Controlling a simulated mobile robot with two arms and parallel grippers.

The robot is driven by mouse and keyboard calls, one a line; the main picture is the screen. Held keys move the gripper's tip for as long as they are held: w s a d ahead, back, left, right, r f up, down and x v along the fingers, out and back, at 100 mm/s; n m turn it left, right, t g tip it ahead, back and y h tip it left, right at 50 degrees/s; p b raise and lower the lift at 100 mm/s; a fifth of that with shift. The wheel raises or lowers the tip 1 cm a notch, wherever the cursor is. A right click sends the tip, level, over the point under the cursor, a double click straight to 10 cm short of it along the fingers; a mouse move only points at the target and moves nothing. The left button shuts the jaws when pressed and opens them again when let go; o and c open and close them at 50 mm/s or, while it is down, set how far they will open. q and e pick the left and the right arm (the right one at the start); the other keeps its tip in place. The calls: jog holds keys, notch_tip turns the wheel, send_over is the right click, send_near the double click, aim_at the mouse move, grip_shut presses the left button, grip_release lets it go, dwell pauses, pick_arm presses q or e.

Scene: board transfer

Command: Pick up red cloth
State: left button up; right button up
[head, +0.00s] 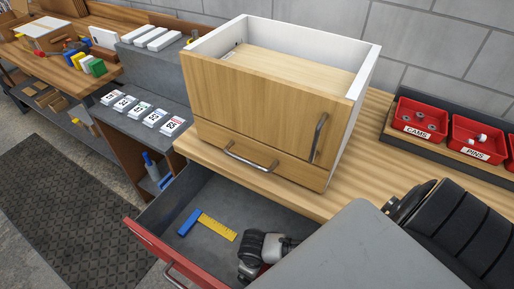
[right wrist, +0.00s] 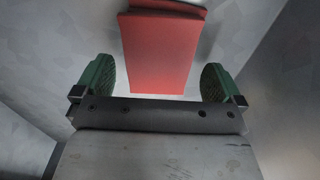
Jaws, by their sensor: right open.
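The red cloth (right wrist: 160,50) is a folded flat rectangle in the right wrist view, with a fold along its far edge. It lies on a grey surface. My right gripper (right wrist: 157,78) is open, its two green-padded fingers on either side of the cloth's near end. A gap shows between each finger and the cloth, and nothing is held. I cannot tell the height of the fingers above it. In the head view my right wrist shows partly inside the open drawer (head: 210,190), and my grey arm link hides the drawer's right part. The left gripper is not in view.
A blue-handled yellow square (head: 208,225) lies in the drawer, left of my wrist. The red drawer front (head: 150,245) and grey walls bound the space. A wooden cabinet (head: 270,110) stands on the bench above. Red bins (head: 420,118) sit at the right.

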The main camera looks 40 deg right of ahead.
jog(key=shift+f, duration=0.5)
jog(key=c, duration=1)
jog(key=shift+r, duration=0.1)
notch_tip(320, 180, up, 10)
jog(key=shift+p, duration=0.45)
